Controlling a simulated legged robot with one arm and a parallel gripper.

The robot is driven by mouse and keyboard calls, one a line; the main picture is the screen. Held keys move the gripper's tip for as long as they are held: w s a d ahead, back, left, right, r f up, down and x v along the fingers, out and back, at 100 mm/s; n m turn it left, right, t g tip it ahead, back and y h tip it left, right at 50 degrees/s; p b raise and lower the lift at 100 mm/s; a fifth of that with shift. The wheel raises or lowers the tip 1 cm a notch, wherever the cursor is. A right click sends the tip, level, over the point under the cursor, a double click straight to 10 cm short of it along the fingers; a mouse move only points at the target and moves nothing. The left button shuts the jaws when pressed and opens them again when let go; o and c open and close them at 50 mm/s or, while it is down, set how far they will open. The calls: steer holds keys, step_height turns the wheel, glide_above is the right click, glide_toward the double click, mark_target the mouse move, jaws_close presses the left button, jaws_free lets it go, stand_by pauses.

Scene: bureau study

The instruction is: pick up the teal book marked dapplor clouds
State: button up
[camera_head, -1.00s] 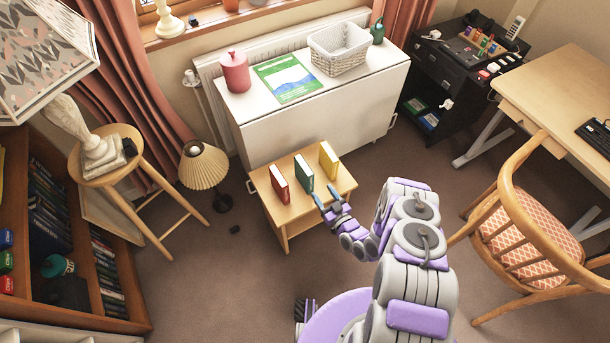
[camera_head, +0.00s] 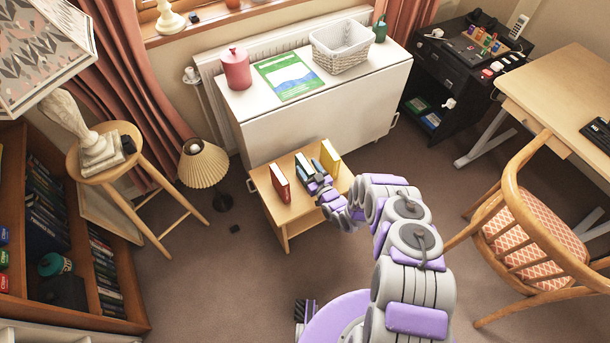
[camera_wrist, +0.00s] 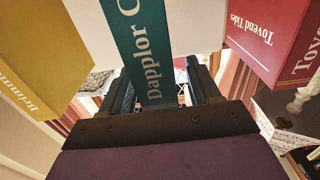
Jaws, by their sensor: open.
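The teal book (camera_head: 303,160) stands upright on the small wooden side table (camera_head: 301,208), between a red book and a yellow book. In the wrist view its teal spine (camera_wrist: 146,50) reads "Dapplor C", with the rest cut off by the frame. My gripper (camera_head: 310,168) is at the teal book, hiding much of it in the head view. In the wrist view my gripper (camera_wrist: 163,88) is open, with one dark finger on each side of the teal spine. Whether the fingers touch the book cannot be told.
The red book (camera_head: 280,183), marked "Tovend Tides", stands to the left and the yellow book (camera_head: 330,157) close on the right. A white cabinet (camera_head: 320,105) stands behind the table. A small lamp (camera_head: 203,165) is to the left, a wooden chair (camera_head: 530,225) to the right.

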steer(key=shift+w+a, duration=0.35)
steer(key=shift+w, duration=0.1)
steer(key=shift+c, duration=0.3)
jaws_close()
